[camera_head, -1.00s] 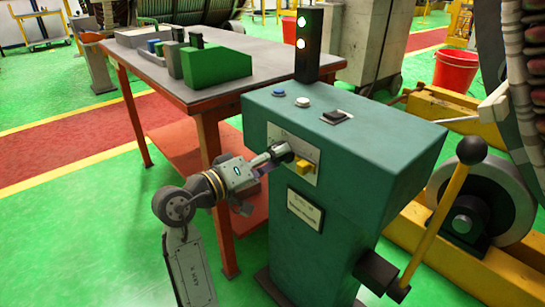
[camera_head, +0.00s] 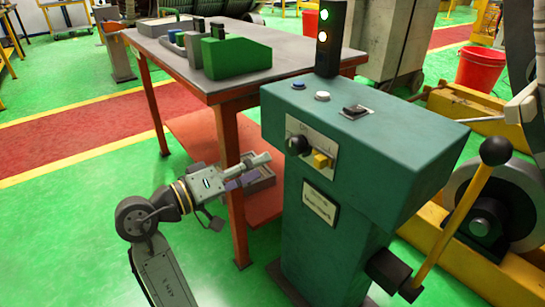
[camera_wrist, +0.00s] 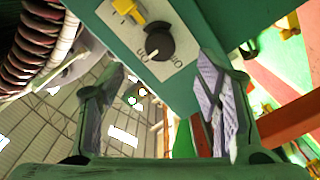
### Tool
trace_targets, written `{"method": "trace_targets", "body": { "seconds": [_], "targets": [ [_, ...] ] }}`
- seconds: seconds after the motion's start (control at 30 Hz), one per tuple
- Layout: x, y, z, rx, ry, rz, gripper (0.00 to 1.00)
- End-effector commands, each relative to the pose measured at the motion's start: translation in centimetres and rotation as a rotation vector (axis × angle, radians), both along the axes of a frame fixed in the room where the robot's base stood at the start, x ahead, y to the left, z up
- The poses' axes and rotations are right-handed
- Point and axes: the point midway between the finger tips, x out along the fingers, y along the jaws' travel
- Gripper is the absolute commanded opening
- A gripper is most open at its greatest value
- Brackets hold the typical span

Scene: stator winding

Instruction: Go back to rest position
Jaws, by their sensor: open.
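My gripper (camera_head: 250,172) is open and empty, to the left of the green control cabinet (camera_head: 340,230) and apart from it. The cabinet's front plate carries a black rotary knob (camera_head: 297,145) and a yellow switch (camera_head: 321,160). In the wrist view my gripper's two fingers (camera_wrist: 160,105) stand wide apart with nothing between them. Beyond them the black knob (camera_wrist: 159,46) and the yellow switch (camera_wrist: 128,12) show on the plate.
A red-framed table (camera_head: 190,75) with a green box (camera_head: 236,58) stands behind my arm. A signal light (camera_head: 329,40) with a green lamp lit tops the cabinet. A yellow lever (camera_head: 455,225) sticks out at the right. Green floor (camera_head: 70,230) is clear at the left.

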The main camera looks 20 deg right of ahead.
Motion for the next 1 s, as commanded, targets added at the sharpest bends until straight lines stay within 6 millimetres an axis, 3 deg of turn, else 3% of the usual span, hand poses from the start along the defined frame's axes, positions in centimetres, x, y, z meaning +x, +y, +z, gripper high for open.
{"method": "trace_targets", "body": {
  "seconds": [0.2,0.73,0.87,1.0],
  "targets": [
    [-0.6,1.7,0.0,0.000,0.000,0.001,0.58],
    [0.1,2.6,0.7,-0.006,-0.017,0.047,0.58],
    [2.9,6.6,3.3,-0.021,-0.096,0.260,0.58],
    [5.9,15.0,8.3,-0.031,-0.257,0.625,0.58]
  ]
}}
